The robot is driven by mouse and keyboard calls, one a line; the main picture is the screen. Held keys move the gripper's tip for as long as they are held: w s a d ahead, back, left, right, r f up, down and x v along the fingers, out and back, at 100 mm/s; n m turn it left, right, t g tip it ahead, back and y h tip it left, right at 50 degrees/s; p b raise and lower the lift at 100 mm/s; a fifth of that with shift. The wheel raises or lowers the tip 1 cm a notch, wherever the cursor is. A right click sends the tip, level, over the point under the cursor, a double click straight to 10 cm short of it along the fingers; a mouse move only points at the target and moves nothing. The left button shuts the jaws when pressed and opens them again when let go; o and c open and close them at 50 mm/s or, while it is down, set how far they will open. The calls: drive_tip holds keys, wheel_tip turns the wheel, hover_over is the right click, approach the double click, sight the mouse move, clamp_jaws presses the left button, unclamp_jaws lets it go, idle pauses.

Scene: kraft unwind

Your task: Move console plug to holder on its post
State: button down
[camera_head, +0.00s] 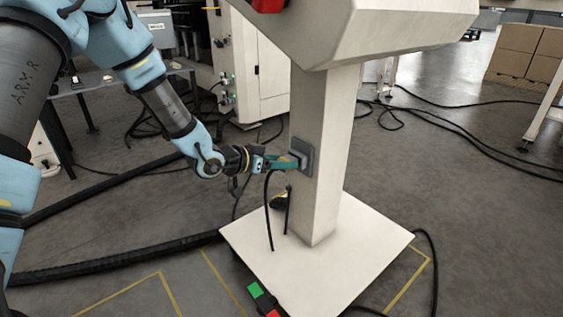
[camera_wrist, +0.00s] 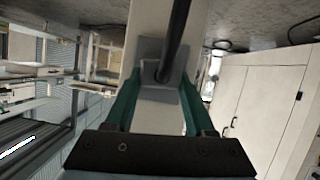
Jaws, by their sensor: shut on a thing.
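The console post (camera_head: 322,150) is a beige upright column on a pale square base plate. The holder (camera_head: 308,152) is a grey square plate on the post's left face; it also shows in the wrist view (camera_wrist: 150,48). My gripper (camera_head: 294,160) is at the holder, with its green fingers pointing at it. In the wrist view my gripper (camera_wrist: 160,80) is shut on the console plug (camera_wrist: 162,74), which sits in front of the holder plate. A black cable rises from the plug in that view and hangs down in the head view. Whether the plug is seated is hidden by the fingers.
The pale base plate (camera_head: 330,255) spreads around the post's foot. A green-and-red marked object (camera_head: 256,291) lies at its front edge. A thick black hose (camera_head: 110,262) and several cables cross the floor. A table (camera_head: 95,82) stands at the left. Cardboard boxes (camera_head: 527,52) are far right.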

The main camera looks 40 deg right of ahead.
drive_tip(key=shift+c, duration=0.9)
unclamp_jaws()
drive_tip(key=w+a+r+n+t+y+p, duration=0.1)
drive_tip(key=w+a+r+n+t+y, duration=0.3)
drive_tip(key=a, duration=0.7)
drive_tip(key=w+a+n+y+p, duration=0.15)
drive_tip(key=w+a, duration=0.45)
drive_tip(key=a, duration=0.6)
drive_tip(key=w+a+r+n+t+y, duration=0.1)
drive_tip(key=w+a+n+t+y, duration=0.3)
drive_tip(key=a, duration=0.7)
drive_tip(key=s+a+r+n+g+y, duration=0.25)
drive_tip(key=s+a+n, duration=0.2)
drive_tip(key=a, duration=0.55)
drive_tip(key=s+a+r+n+g+y, duration=0.1)
drive_tip(key=s+a+r+n+g, duration=0.3)
drive_tip(key=a, duration=0.5)
wheel_tip(320, 180, up, 33)
drive_tip(key=s+m+t+p, duration=0.1)
drive_tip(key=p, duration=3.3)
drive_tip(key=shift+s+p, duration=0.2)
drive_tip(key=shift+p, duration=0.15)
